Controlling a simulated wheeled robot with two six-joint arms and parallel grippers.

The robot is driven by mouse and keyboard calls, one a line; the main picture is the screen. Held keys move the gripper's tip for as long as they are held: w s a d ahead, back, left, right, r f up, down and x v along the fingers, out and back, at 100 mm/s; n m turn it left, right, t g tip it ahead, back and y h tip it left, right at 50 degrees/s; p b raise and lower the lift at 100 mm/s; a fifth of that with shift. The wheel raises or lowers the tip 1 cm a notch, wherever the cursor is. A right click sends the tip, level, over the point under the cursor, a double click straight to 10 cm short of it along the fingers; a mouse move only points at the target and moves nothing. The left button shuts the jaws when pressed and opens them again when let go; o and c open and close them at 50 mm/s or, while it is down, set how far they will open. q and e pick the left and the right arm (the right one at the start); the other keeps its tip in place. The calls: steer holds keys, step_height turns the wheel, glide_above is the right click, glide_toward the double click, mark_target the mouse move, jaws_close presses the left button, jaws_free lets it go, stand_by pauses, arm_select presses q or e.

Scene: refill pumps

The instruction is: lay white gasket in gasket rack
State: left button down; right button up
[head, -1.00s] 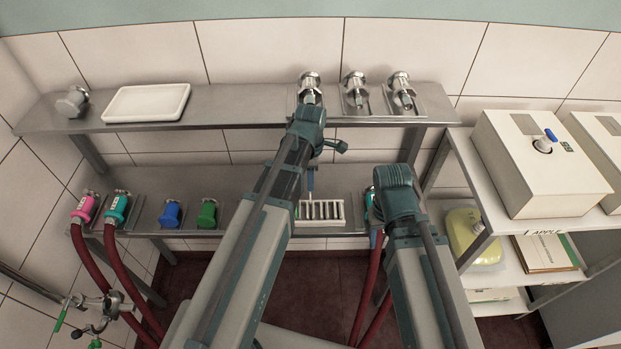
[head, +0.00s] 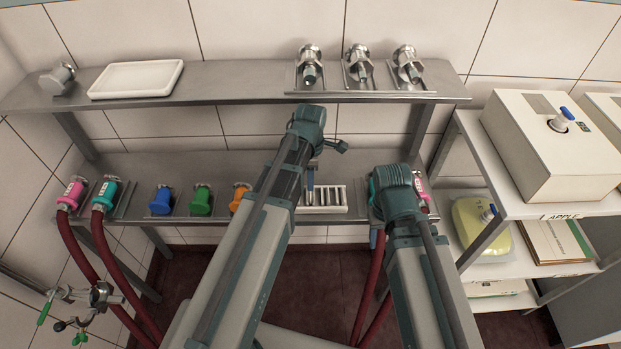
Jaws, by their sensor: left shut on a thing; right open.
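The gasket rack (head: 335,210), a small white slotted rack, sits on the lower shelf in the middle of the head view. My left gripper (head: 310,190) points down at the rack's left end, just behind my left forearm. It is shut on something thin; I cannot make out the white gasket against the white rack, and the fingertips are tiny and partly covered. Whether it touches the rack cannot be told. My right arm ends to the right of the rack, and its gripper fingers are hidden behind its wrist.
Blue (head: 162,201), green (head: 201,200) and orange (head: 239,198) fittings stand left of the rack. Pink (head: 72,195) and teal (head: 105,194) hose couplings are further left. The upper shelf (head: 235,82) holds a white tray (head: 135,79) and several metal fittings. A white box (head: 545,150) stands right.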

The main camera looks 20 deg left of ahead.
arm_select(q)
steer(key=shift+f, duration=0.2)
stand_by(0.5)
steer(key=c, duration=0.6)
jaws_free()
steer(key=shift+o, duration=0.2)
steer(key=shift+r, duration=0.15)
step_height(320, 180, up, 14)
steer(key=p, duration=1.3)
steer(key=shift+f, duration=0.25)
